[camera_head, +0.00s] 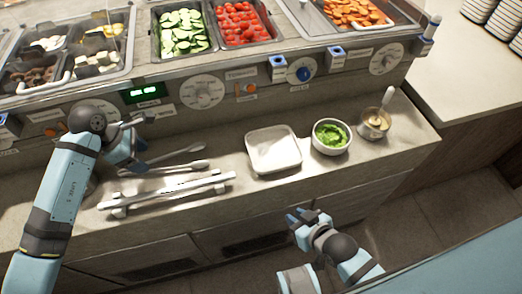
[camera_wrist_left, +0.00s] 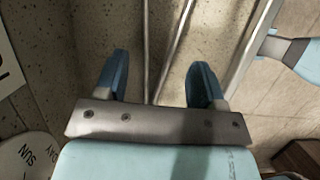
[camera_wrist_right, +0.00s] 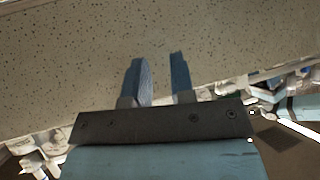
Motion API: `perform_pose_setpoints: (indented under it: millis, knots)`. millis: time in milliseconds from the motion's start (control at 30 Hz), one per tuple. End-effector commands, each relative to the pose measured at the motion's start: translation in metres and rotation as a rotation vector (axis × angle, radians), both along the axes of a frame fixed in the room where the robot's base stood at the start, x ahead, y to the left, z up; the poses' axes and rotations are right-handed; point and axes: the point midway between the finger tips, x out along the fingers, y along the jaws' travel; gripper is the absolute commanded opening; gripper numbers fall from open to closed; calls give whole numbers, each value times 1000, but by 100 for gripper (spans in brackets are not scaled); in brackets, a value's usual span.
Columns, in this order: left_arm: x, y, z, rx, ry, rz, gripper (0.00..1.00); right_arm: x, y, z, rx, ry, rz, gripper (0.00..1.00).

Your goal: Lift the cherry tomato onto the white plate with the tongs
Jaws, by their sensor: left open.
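Several cherry tomatoes (camera_head: 238,22) lie in a metal pan behind the counter's control panel. The white square plate (camera_head: 273,150) sits empty on the counter. The metal tongs (camera_head: 170,168) lie on the counter left of the plate, their two arms spread apart. My left gripper (camera_head: 135,165) is open at the left end of the tongs. In the left wrist view my left gripper (camera_wrist_left: 160,80) has the tongs' arms (camera_wrist_left: 163,50) between its fingers in the picture; contact cannot be told. My right gripper (camera_head: 299,215) is open and empty in front of the counter edge, also in its wrist view (camera_wrist_right: 160,75).
A metal bar rack (camera_head: 165,192) lies in front of the tongs. A bowl of green sauce (camera_head: 331,137) and a small cup with a spoon (camera_head: 374,124) stand right of the plate. Pans of cucumber (camera_head: 183,32) and carrot (camera_head: 350,10) flank the tomatoes. A raised panel with knobs (camera_head: 203,92) backs the counter.

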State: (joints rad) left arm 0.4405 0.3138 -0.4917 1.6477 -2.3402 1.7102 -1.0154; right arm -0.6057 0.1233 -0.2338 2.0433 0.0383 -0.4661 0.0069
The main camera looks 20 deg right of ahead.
Motion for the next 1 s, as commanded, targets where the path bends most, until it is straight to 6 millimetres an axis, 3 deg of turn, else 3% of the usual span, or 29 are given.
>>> perform_pose_setpoints:
  millis: [100, 233, 633, 667, 800, 1000]
  knots:
    - [0, -5, -23, 2, -1, 0, 64, 2, 1, -16, 4, 7, -4, 23]
    - [0, -11, -36, 1, -1, -1, 64, 6, 3, -16, 5, -10, -3, 23]
    - [0, -15, -40, 0, 0, 1, 64, 2, 4, -13, -1, -19, 10, 23]
    - [0, -15, -40, 0, 0, 1, 61, 1, 4, -13, -3, -17, 11, 23]
    - [0, -15, -40, 0, 0, 1, 29, -1, 2, -16, -8, -11, 13, 23]
    - [0, -15, -41, 0, 0, 1, 26, -1, 2, -18, -8, -9, 11, 23]
